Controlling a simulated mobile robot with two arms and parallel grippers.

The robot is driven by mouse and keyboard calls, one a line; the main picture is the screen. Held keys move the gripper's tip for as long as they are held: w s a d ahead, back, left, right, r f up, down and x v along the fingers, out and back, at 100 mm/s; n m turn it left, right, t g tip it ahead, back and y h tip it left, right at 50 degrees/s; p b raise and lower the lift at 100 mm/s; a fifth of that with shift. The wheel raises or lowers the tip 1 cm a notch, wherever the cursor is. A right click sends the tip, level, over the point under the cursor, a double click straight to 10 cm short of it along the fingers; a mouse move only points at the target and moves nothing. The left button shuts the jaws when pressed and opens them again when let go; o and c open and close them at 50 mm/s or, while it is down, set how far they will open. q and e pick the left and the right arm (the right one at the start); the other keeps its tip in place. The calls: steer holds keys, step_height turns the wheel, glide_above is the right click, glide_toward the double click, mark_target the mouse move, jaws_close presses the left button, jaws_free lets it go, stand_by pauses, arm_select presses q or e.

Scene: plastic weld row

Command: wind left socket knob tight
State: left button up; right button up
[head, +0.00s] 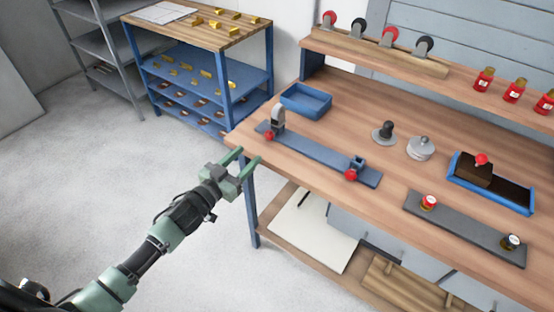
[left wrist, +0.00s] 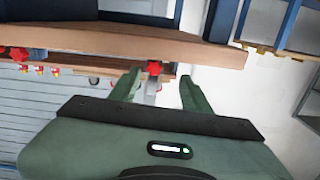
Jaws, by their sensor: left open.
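A blue-grey bar (head: 315,154) lies on the wooden workbench (head: 300,126) with a socket at each end. The left socket (head: 278,118) is a grey upright bracket, and its red knob (head: 269,135) sits low on the side facing the bench's front edge. The right socket (head: 357,164) has a similar red knob (head: 351,175). My left gripper (head: 246,157) is open and empty, just off the bench's front left corner, apart from the left knob. In the left wrist view, a red knob (left wrist: 154,68) shows beyond and between the open fingers (left wrist: 160,82).
A blue tray (head: 306,101), a black knob on a disc (head: 384,131), a grey lidded disc (head: 421,148) and a dark plate with two small knobs (head: 465,230) stand on the bench. A blue shelf rack (head: 205,80) is behind. The floor at left is clear.

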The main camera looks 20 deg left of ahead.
mark_target(268, 136)
arm_select(q)
steer(key=shift+w+d+r+h, duration=0.3)
steer(key=shift+w+d+r, duration=0.3)
steer(key=shift+r, duration=0.15)
steer(key=x, duration=0.5)
steer(key=shift+w+f, duration=0.1)
steer(key=shift+x, duration=0.8)
arm_select(e)
steer(key=shift+w, duration=0.9)
arm_select(q)
jaws_close()
